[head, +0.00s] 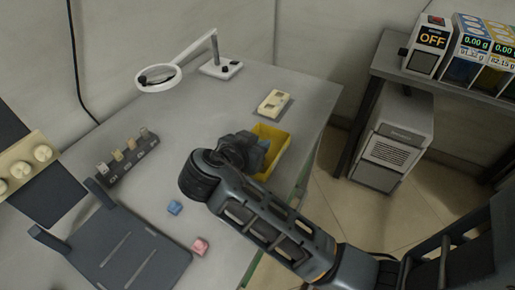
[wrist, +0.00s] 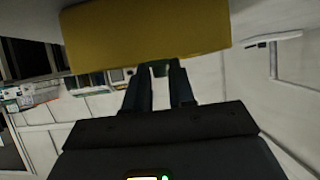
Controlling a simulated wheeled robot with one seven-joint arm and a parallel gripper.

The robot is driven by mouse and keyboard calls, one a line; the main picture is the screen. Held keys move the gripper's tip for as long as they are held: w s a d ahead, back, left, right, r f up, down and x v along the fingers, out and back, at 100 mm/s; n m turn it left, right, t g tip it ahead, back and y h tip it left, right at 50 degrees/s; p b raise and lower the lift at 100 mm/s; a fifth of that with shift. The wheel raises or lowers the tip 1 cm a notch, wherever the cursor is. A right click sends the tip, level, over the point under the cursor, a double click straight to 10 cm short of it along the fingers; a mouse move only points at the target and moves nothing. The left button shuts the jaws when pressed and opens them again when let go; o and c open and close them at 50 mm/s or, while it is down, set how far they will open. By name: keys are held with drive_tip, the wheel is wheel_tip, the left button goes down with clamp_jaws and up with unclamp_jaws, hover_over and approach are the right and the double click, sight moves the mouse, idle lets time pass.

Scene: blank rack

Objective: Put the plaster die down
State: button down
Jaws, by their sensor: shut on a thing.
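My gripper (wrist: 160,82) is shut on a small dark blue-green piece (wrist: 160,68), taken to be the plaster die. The fingers and the dim light hide most of it. In the head view my gripper (head: 258,147) is at the yellow tray (head: 280,158), over its near left part, and my arm covers part of the tray. A bit of blue (head: 265,143) shows by the fingertips. In the wrist view the yellow tray (wrist: 145,35) fills the top, close beyond the fingertips. I cannot tell whether the held piece touches the tray.
A blue block (head: 175,207) and a pink block (head: 200,246) lie on the grey table. A dark rack (head: 128,160) holds several small blocks at the left. A cream device (head: 273,103) sits behind the tray. A magnifier lamp (head: 160,77) stands at the back.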

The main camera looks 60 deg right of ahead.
drive_tip(key=shift+f, duration=1.05)
drive_tip(key=shift+f, duration=0.1)
drive_tip(key=c, duration=1)
unclamp_jaws()
drive_tip(key=shift+o, duration=0.2)
drive_tip(key=shift+r, duration=0.25)
drive_tip(key=v, duration=1.2)
drive_tip(key=shift+f+b, duration=0.15)
drive_tip(key=shift+b, duration=0.2)
